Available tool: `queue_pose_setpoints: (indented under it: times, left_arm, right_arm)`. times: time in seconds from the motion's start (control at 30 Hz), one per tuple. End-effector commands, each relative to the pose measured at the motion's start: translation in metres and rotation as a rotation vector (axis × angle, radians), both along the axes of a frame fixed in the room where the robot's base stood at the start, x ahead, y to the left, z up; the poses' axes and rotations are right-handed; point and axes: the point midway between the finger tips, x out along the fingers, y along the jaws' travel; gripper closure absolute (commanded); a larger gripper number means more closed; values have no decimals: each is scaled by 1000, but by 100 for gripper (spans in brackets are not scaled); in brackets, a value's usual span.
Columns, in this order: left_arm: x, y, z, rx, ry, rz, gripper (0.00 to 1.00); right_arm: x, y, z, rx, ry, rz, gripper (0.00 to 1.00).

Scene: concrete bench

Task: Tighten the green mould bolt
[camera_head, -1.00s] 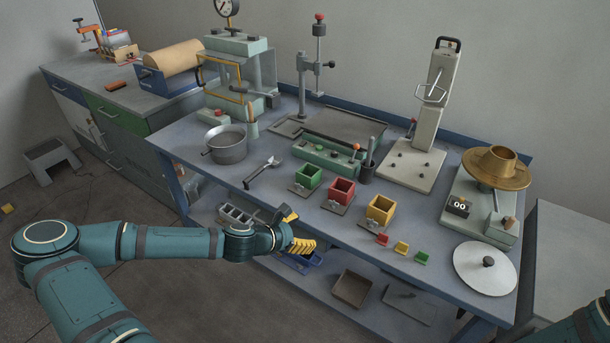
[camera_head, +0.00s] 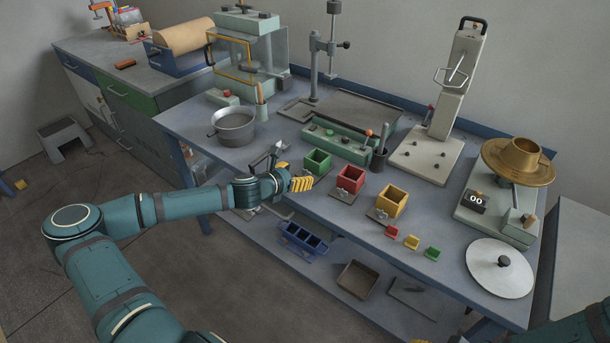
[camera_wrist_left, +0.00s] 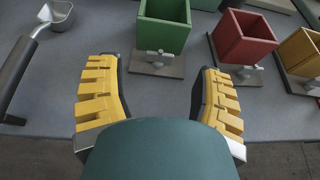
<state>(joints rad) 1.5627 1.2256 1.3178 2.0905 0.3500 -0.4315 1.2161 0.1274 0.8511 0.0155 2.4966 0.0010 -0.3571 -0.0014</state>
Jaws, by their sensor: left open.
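The green mould (camera_head: 317,161) is an open-topped cube on a grey base plate near the bench's front edge. In the left wrist view the green mould (camera_wrist_left: 164,27) stands ahead, with its grey bolt (camera_wrist_left: 158,57) on the near face, low down. My left gripper (camera_head: 296,185) is just in front of the green mould. Its yellow-padded fingers (camera_wrist_left: 160,90) are open, apart and empty, with the bolt ahead of the gap between them. The bolt is hidden by the gripper in the head view. Part of my right arm shows at the lower right; its gripper is not clearly visible.
The red mould (camera_head: 351,178) and yellow mould (camera_head: 391,202) stand to the right. A metal scoop (camera_wrist_left: 38,42) lies left of the left gripper. A steel pan (camera_head: 233,129) sits further left.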

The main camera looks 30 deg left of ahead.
Motion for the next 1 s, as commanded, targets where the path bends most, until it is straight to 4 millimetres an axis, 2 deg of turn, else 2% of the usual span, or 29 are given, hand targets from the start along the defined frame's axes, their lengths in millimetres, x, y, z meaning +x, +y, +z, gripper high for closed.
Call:
queue_pose_setpoints:
  times: [0.1,0.3,0.67,0.77,0.8,0.87,1.0]
  left_arm:
    - [18,-3,-9,0,1,-1,34]
    - [36,-5,-15,0,0,-1,34]
    - [39,-5,-16,0,1,0,34]
    - [39,-5,-16,0,1,0,63]
    - [39,-5,-16,0,1,0,77]
    - [39,-5,-16,0,1,0,98]
    - [39,-5,-16,0,1,0,100]
  right_arm:
    - [1,0,-6,0,-3,-1,53]
    - [2,0,-10,-1,-5,-1,53]
    - [2,0,-10,-1,-6,-1,53]
    - [2,0,-10,-1,-6,-1,53]
    - [2,0,-10,-1,-6,-1,53]
    - [2,0,-10,-1,-5,-1,53]
    - [2,0,-10,-1,-5,-1,53]
